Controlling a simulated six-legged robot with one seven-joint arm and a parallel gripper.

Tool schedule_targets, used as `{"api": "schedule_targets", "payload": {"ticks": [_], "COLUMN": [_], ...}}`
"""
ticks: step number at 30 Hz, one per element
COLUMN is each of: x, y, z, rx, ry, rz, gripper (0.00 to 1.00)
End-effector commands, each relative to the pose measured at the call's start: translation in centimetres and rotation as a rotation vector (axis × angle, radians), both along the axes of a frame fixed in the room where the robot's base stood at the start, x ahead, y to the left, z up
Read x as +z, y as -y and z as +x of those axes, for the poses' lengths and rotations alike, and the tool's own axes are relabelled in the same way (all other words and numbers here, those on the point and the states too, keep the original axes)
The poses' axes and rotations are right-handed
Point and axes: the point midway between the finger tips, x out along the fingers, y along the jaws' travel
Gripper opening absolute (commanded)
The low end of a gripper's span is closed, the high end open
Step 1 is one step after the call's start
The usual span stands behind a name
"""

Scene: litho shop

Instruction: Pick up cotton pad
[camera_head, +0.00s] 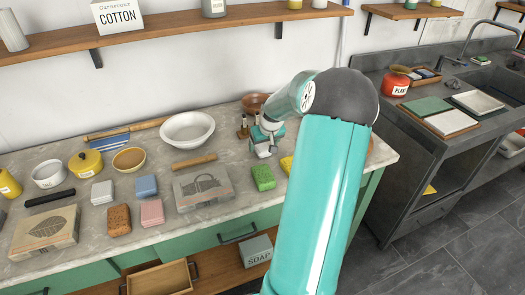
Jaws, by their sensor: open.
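No thing here can be told for certain as the cotton pad. Small soft-looking pads lie on the stone counter (75,263): a white one (102,191), a blue one (146,186) and a pink one (151,212). A brown sponge (118,220) lies in front of the white one. A green sponge (263,178) and a partly hidden yellow sponge (287,164) lie farther right. My gripper (263,152) points down, open and with nothing seen in it, just behind the green sponge. My teal arm hides the counter's right part.
A white bowl (187,129), a litho stone (203,188) and a wooden rod (194,161) are left of my gripper. Dark-necked bottles (243,127) and a brown bowl (254,103) stand behind it. A box marked COTTON (118,15) is on the wall shelf (160,34).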

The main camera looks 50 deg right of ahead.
Motion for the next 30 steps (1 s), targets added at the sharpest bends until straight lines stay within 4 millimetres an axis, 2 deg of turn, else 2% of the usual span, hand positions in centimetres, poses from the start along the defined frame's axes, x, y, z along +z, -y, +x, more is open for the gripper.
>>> {"api": "schedule_targets", "payload": {"ticks": [4, 12, 13, 20, 30], "x": [-1.9, -2.3, -2.3, -2.3, -2.1], "y": [0.3, 0.5, 0.5, 0.5, 0.5], "z": [0.6, 0.8, 0.8, 0.8, 0.8], "rx": [0.000, 0.000, 0.000, 0.000, 0.000], "ry": [0.000, 0.000, 0.000, 0.000, 0.000], "rz": [0.001, 0.000, 0.000, 0.000, -0.001], "gripper": [0.76, 0.76, 0.74, 0.29, 0.29]}}
